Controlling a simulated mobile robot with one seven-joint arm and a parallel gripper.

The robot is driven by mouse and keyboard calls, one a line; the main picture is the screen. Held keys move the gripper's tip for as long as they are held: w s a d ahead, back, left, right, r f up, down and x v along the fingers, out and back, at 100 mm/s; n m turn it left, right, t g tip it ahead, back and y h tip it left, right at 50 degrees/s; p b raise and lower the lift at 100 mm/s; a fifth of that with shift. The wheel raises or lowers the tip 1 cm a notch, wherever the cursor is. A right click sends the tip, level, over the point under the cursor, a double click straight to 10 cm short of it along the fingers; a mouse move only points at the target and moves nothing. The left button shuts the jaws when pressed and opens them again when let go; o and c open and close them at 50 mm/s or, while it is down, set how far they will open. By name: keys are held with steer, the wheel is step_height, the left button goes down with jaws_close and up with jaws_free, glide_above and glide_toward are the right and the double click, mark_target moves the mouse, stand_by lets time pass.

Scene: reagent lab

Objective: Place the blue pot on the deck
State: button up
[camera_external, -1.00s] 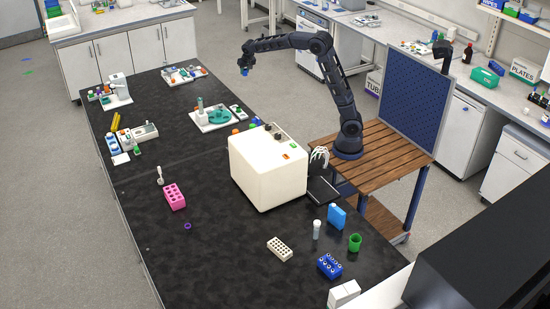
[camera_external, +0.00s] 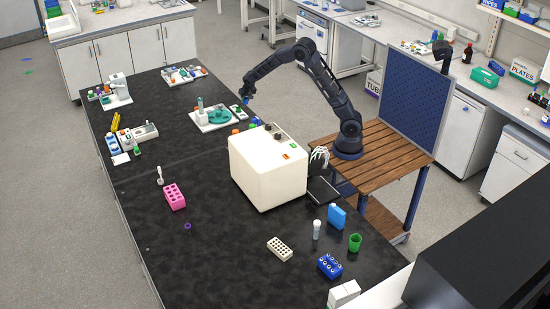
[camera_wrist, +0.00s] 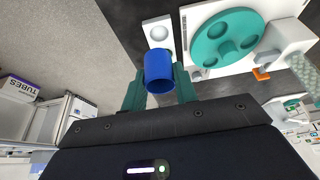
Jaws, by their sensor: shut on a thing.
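My gripper (camera_wrist: 159,88) is shut on the blue pot (camera_wrist: 158,70), its teal fingers on either side of the pot. In the external view my gripper (camera_external: 246,97) is low near the far right table edge, beside a white deck (camera_external: 201,124) with a round teal plate (camera_external: 217,116). The wrist view shows this deck (camera_wrist: 196,18) and teal plate (camera_wrist: 229,38) ahead and to the right. A narrow white piece with a round recess (camera_wrist: 158,31) lies just beyond the pot, which overlaps its near end in the picture. Whether they touch cannot be told.
The large white box machine (camera_external: 268,168) stands nearer along the black table (camera_external: 190,255). A small orange thing (camera_wrist: 261,74) is beside the deck. A wooden bench (camera_external: 380,155) stands right of the table. The floor is open beside the far table end.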

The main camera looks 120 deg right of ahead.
step_height(320, 180, down, 14)
steer(key=shift+f, duration=0.2)
stand_by(0.4)
steer(key=shift+f, duration=0.15)
steer(key=o, duration=1)
steer(key=shift+o, duration=0.2)
